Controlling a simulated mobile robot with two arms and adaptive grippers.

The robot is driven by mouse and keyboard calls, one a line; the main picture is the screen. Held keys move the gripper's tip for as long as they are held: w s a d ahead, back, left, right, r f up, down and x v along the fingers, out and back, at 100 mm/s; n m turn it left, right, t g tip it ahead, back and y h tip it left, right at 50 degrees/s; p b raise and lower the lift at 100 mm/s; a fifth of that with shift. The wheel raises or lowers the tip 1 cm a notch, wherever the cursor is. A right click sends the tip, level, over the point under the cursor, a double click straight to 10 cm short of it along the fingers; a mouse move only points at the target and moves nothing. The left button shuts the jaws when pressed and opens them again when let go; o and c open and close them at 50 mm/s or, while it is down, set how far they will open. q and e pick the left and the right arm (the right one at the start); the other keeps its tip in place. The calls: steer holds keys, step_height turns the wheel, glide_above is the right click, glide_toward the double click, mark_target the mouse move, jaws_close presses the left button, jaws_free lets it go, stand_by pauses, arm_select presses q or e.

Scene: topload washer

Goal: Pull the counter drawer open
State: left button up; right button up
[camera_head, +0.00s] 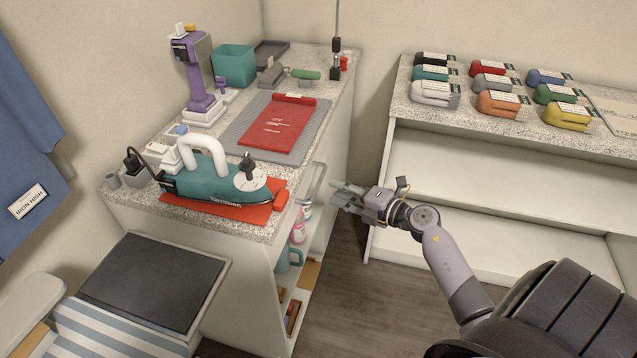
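The speckled-top counter (240,225) stands left of centre, and its front faces right. A pale bar handle (318,182) stands out from the front just under the top. The drawer front behind it is seen at a steep angle, and I cannot tell whether it is open at all. My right gripper (336,192) is just to the right of the handle, pointing left at it. Its two fingers look apart, with nothing between them. I see no clear contact with the handle. My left gripper is not in view.
A teal iron (215,185) on a red mat (225,208) sits near the counter's front edge. Bottles and a mug (288,258) stand on shelves below the handle. A shelf unit (480,190) with coloured bundles is behind. The wooden floor (360,290) between is clear.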

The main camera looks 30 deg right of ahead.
mark_target(319, 182)
steer(key=x, duration=0.7)
steer(key=shift+w, duration=0.2)
steer(key=shift+c, duration=0.2)
jaws_close()
stand_by(0.4)
